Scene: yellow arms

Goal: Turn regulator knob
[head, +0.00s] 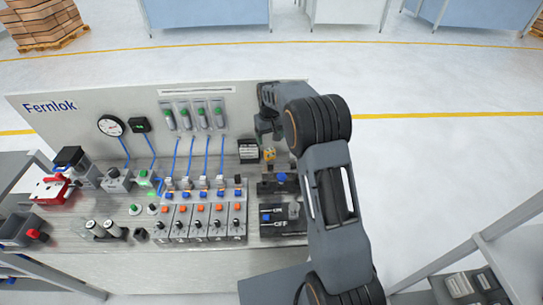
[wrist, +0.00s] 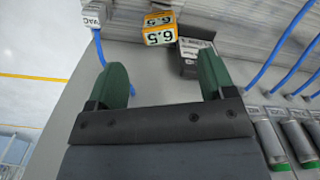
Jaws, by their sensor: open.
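My gripper (head: 268,130) is at the right end of the bench's upright panel, above the bench top. In the wrist view its two green fingers (wrist: 162,75) are apart with nothing between them. An orange-and-white block marked 6.5 (wrist: 160,29) lies beyond the fingertips; it also shows in the head view (head: 269,155). A grey unit with a dark knob-like top (head: 118,180) stands at the bench's left, below a round gauge (head: 111,126), with a blue hose near it. I cannot tell for certain which part is the regulator knob. My gripper is well away from that unit.
A dark box (wrist: 196,58) stands beside the orange block. A row of grey valve blocks with orange buttons (head: 201,222) fills the bench's middle front. Blue hoses (head: 190,157) run down the panel. A dark ON/OFF unit (head: 283,217) is at front right. Shelving (head: 480,250) stands at right.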

